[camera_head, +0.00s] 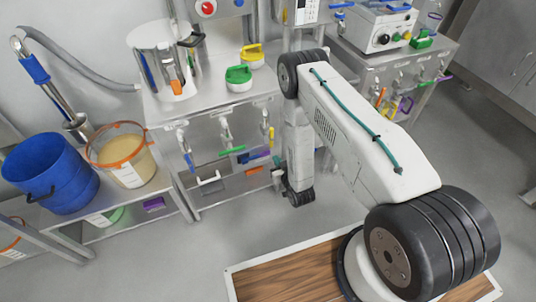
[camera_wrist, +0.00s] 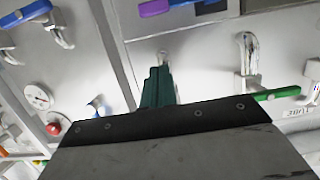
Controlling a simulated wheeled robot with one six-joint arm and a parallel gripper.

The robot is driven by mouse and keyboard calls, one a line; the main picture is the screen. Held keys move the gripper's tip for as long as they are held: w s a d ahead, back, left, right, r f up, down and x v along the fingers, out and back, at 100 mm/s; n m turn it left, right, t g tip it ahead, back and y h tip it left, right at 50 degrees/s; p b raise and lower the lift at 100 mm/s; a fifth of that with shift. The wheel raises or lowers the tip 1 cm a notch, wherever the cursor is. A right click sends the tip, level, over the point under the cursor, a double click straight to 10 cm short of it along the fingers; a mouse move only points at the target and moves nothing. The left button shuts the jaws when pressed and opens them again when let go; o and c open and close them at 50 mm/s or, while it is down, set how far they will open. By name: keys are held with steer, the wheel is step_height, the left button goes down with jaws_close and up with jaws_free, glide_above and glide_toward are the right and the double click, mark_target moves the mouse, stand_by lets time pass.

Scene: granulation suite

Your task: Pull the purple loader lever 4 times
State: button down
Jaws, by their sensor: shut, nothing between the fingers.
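A purple handle (camera_wrist: 154,8) shows at the top edge of the wrist view, partly cut off. It lies beyond my gripper's tip and apart from it. My gripper (camera_wrist: 158,82) has dark green fingers, shut and empty, pointing at a pale metal panel with hooked fittings. In the head view, a purple handle (camera_head: 443,78) sits on the right bench's front, and a blue-purple one (camera_head: 258,155) is on the middle bench's front, near my lowered arm. I cannot tell which is the loader lever. My gripper is not clear in the head view.
A green handle (camera_wrist: 275,95) and a blue handle (camera_wrist: 25,12) flank the gripper in the wrist view. A red knob (camera_wrist: 54,129) is lower left. In the head view, a blue tub (camera_head: 50,175) and an orange-rimmed bucket (camera_head: 125,165) stand left. Grey floor is open in front.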

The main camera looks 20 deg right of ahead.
glide_above(256, 156)
steer(key=s+d, duration=0.2)
steer(key=d, duration=0.3)
step_height(256, 156, down, 2)
steer(key=shift+s+f, duration=0.15)
steer(key=shift+f, duration=0.05)
step_height(256, 156, down, 3)
steer(key=shift+r, duration=0.2)
steer(key=shift+f, duration=0.75)
